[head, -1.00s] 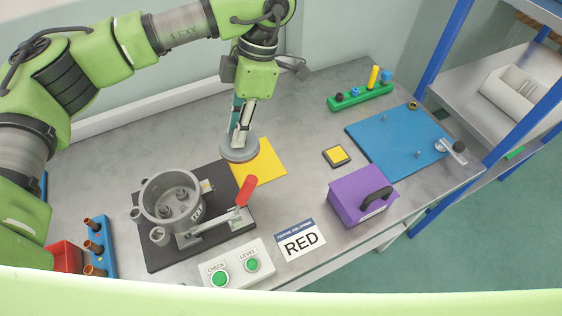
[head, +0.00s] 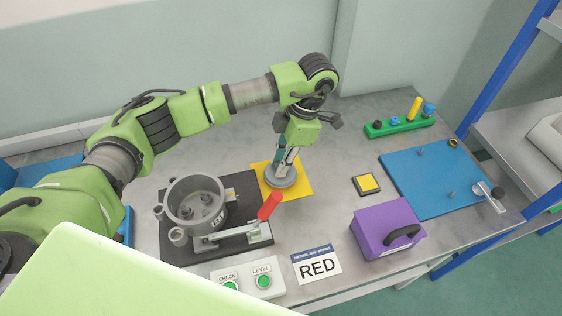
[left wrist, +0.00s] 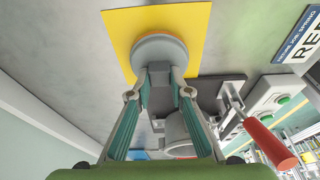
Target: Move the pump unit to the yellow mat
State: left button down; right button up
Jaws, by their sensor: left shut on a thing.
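The pump unit, a grey round disc (head: 278,181) with a narrower part above it, is over the yellow mat (head: 303,186) in the head view. My left gripper (head: 285,166) points down and is shut on its upper part. In the left wrist view the gripper (left wrist: 161,80) holds the disc (left wrist: 160,48) against the yellow mat (left wrist: 120,22) as background; I cannot tell whether they touch. The fingers hide part of the unit. My right gripper is not in view.
A grey housing (head: 196,203) stands on a black plate (head: 166,247) left of the mat, beside a clamp with a red handle (head: 270,205). A purple box (head: 385,228), yellow button (head: 368,183) and blue board (head: 430,180) lie to the right. Bare table surrounds the button.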

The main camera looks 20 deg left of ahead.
pick_arm(q)
jog(key=shift+f, duration=0.35)
jog(key=shift+f, duration=0.15)
jog(key=shift+f, duration=0.15)
jog(key=c, duration=1.8)
grip_release()
jog(key=shift+c, duration=0.2)
